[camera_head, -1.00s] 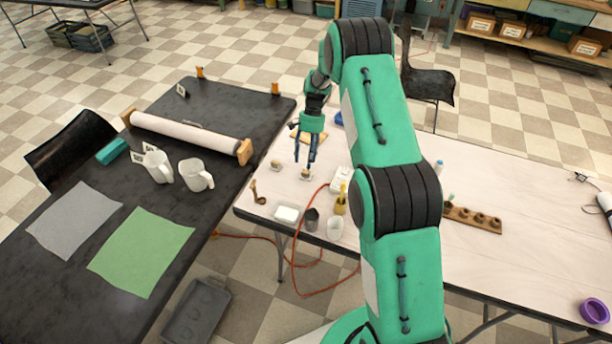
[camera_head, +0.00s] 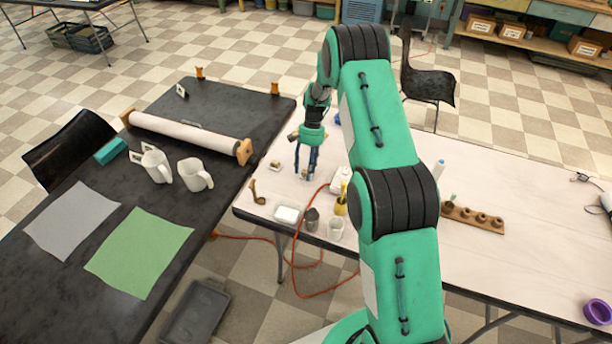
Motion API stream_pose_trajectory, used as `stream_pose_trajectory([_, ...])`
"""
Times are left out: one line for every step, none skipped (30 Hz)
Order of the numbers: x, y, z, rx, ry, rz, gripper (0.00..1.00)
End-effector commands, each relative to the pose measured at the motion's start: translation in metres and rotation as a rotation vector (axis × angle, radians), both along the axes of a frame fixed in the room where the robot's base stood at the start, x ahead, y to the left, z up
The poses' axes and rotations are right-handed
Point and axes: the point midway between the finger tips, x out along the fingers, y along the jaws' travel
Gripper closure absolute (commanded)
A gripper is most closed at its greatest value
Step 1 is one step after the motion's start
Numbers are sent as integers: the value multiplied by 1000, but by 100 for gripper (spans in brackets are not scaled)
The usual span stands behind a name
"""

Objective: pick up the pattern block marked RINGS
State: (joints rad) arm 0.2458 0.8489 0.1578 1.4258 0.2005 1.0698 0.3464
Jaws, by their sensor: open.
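Two small pale blocks lie near the left end of the light table. One block (camera_head: 274,165) is in the open, left of my gripper. My gripper (camera_head: 305,175) points down, open, with its fingers at the other block, which is mostly hidden by them. Any markings are too small to read, so I cannot tell which block bears RINGS. I cannot tell whether the fingers touch the block.
A white dish (camera_head: 286,214), a dark cup (camera_head: 311,219), a clear cup (camera_head: 336,228) and a yellow item (camera_head: 341,205) stand nearby. A brown hook-shaped item (camera_head: 257,192) lies left. The dark table (camera_head: 225,225) adjoins on the left.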

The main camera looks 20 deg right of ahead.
Motion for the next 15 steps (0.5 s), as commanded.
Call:
stream_pose_trajectory([0, 0, 0, 0, 0, 0, 50])
stream_pose_trajectory([0, 0, 0, 0, 0, 0, 50])
stream_pose_trajectory([0, 0, 0, 0, 0, 0, 50])
stream_pose_trajectory([0, 0, 0, 0, 0, 0, 50])
stream_pose_trajectory([0, 0, 0, 0, 0, 0, 50])
stream_pose_trajectory([0, 0, 0, 0, 0, 0, 50])
stream_pose_trajectory([0, 0, 0, 0, 0, 0, 50])
stream_pose_trajectory([0, 0, 0, 0, 0, 0, 50])
stream_pose_trajectory([0, 0, 0, 0, 0, 0, 56])
stream_pose_trajectory([0, 0, 0, 0, 0, 0, 62])
stream_pose_trajectory([0, 0, 0, 0, 0, 0, 68])
stream_pose_trajectory([0, 0, 0, 0, 0, 0, 76])
stream_pose_trajectory([0, 0, 0, 0, 0, 0, 82])
stream_pose_trajectory([0, 0, 0, 0, 0, 0, 88])
stream_pose_trajectory([0, 0, 0, 0, 0, 0, 90])
